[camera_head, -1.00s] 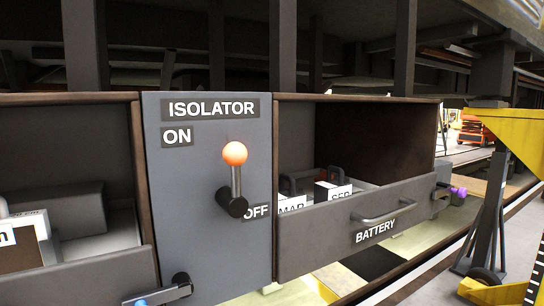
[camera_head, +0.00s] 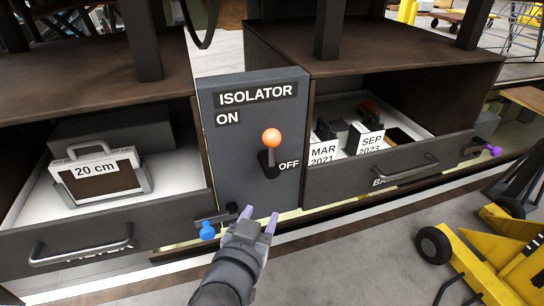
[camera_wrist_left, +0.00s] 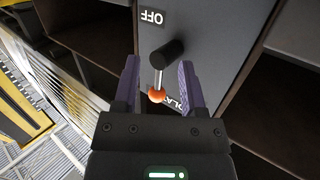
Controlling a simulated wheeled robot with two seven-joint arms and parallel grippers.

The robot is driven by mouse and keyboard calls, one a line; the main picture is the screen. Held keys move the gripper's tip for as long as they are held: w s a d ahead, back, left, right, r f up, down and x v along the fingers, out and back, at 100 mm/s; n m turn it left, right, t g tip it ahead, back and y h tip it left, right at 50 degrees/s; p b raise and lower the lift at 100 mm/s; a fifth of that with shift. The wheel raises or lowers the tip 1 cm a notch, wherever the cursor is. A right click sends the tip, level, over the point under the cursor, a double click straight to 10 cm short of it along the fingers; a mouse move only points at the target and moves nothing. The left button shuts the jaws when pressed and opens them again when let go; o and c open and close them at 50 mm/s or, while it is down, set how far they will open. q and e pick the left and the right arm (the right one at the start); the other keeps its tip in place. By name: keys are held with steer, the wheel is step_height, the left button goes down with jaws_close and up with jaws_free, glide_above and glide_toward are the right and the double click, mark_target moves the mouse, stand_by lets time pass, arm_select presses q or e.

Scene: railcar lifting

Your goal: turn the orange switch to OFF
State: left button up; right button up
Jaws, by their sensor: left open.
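The orange switch (camera_head: 271,137) is a lever with an orange ball on top and a black hub (camera_head: 268,163), on the grey ISOLATOR panel (camera_head: 235,160). Its lever points up. The ON label (camera_head: 228,119) is at upper left and the OFF label (camera_head: 289,165) is right of the hub. My left gripper (camera_head: 259,219) is open and empty, below the switch and apart from it in the head view. In the left wrist view the orange ball (camera_wrist_left: 156,96) and hub show between the open fingers (camera_wrist_left: 158,70). My right gripper is not in view.
The BATTERY drawer (camera_head: 395,172) is open at right. A blue-knobbed latch (camera_head: 207,231) sits below the panel, near my left gripper. A yellow wheeled stand (camera_head: 490,262) is at lower right.

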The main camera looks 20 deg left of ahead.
arm_select(q)
steer(key=t+p, duration=0.1)
steer(key=t, duration=0.1)
glide_toward(271, 156)
steer(key=shift+n, duration=0.4)
steer(key=w, duration=1)
steer(key=shift+r+p, duration=0.25)
steer(key=shift+p, duration=0.15)
steer(key=shift+w, duration=0.35)
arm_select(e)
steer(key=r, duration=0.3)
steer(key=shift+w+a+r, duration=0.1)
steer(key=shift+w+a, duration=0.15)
arm_select(q)
jaws_close()
steer(key=shift+f, duration=0.1)
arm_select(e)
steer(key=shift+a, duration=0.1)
